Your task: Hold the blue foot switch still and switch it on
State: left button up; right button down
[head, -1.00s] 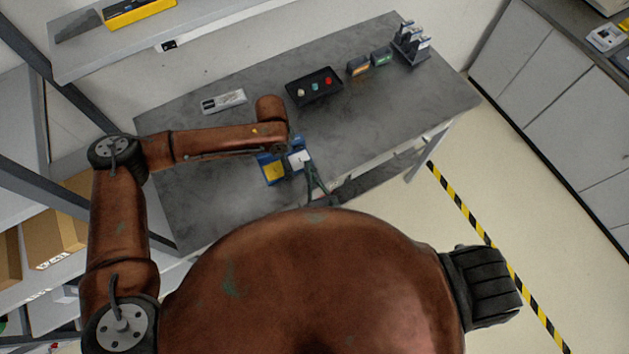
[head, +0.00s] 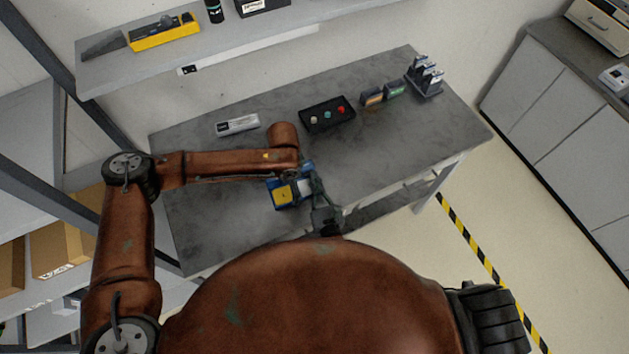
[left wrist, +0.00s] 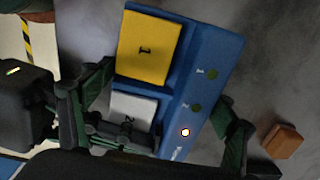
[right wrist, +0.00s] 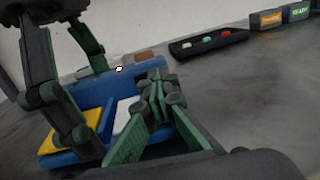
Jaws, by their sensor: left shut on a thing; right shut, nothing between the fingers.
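The blue foot switch (head: 288,203) lies on the grey table, partly under my left arm. In the left wrist view its blue body (left wrist: 212,62) carries a yellow pedal marked 1 (left wrist: 148,48), a white pedal marked 2 (left wrist: 133,108), two dark green lights and one bright lit light (left wrist: 185,132). My left gripper (left wrist: 165,103) is shut on the body, one finger on each side; the arm hides it in the head view. My right gripper (head: 316,187) is shut and empty beside the switch. Its closed fingertips (right wrist: 157,85) appear near the white pedal; contact cannot be told.
A black tray with coloured knobs (head: 327,128), a white labelled box (head: 237,125), orange and green labelled blocks (head: 384,95) and a dark rack (head: 424,86) stand farther back. A brown block (left wrist: 282,141) lies near the switch.

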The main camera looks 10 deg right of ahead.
pick_arm(q)
jog(key=shift+s+d, duration=0.1)
pick_arm(e)
jog(key=s+d, duration=0.4)
jog(key=s, duration=0.9)
jog(key=shift+d, duration=0.4)
jog(key=shift+s, duration=0.1)
pick_arm(q)
jog(key=o, duration=1.7)
jog(key=shift+o, duration=0.2)
jog(key=shift+r, duration=0.1)
